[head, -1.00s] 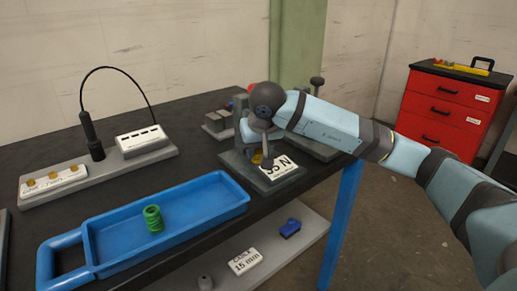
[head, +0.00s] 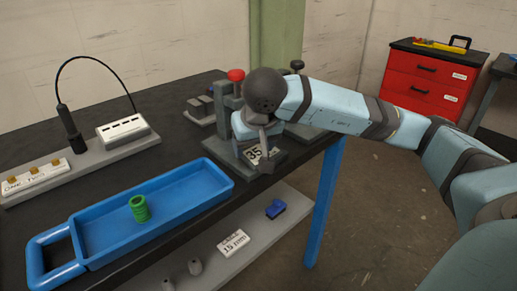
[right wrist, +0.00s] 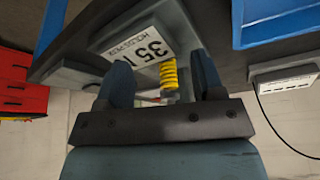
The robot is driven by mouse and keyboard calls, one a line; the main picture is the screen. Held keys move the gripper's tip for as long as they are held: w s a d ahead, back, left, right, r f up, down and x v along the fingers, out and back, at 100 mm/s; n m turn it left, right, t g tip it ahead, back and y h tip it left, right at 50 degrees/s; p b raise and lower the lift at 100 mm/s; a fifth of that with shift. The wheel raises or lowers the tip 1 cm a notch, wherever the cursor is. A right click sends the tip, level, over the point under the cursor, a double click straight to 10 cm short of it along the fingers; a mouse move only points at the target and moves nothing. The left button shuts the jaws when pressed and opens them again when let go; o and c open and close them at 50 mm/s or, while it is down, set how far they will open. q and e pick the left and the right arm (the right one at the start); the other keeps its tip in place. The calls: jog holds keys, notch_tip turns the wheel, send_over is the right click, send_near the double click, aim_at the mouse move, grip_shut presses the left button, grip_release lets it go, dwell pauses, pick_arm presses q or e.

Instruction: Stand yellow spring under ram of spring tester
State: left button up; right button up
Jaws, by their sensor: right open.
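The yellow spring (right wrist: 169,74) shows in the right wrist view, between my right gripper's two fingers and apart from both. It is by the tester's base; whether it is centred under the ram I cannot tell. The spring tester (head: 222,102) stands near the table's right end, with a red knob on top and a white 35 N label (right wrist: 148,46) on its base. My right gripper (head: 257,140) is open in front of the tester and hides much of its ram and the spring in the head view. My left gripper is not in view.
A blue tray (head: 100,262) holding a green spring (head: 139,208) lies left of the tester. A gauge stand with a cable (head: 75,145) is behind it. A lower shelf holds a blue part (head: 275,208) and a 15 mm card (head: 233,242). A red cabinet (head: 425,85) stands beyond.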

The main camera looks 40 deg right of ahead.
jog(key=shift+s+a, duration=0.2)
jog(key=shift+s, duration=0.45)
jog(key=shift+s+a, duration=0.2)
jog(key=shift+s, duration=0.4)
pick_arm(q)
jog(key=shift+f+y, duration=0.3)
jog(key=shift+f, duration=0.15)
pick_arm(e)
jog(key=shift+s+a, duration=0.15)
jog(key=shift+s, duration=0.3)
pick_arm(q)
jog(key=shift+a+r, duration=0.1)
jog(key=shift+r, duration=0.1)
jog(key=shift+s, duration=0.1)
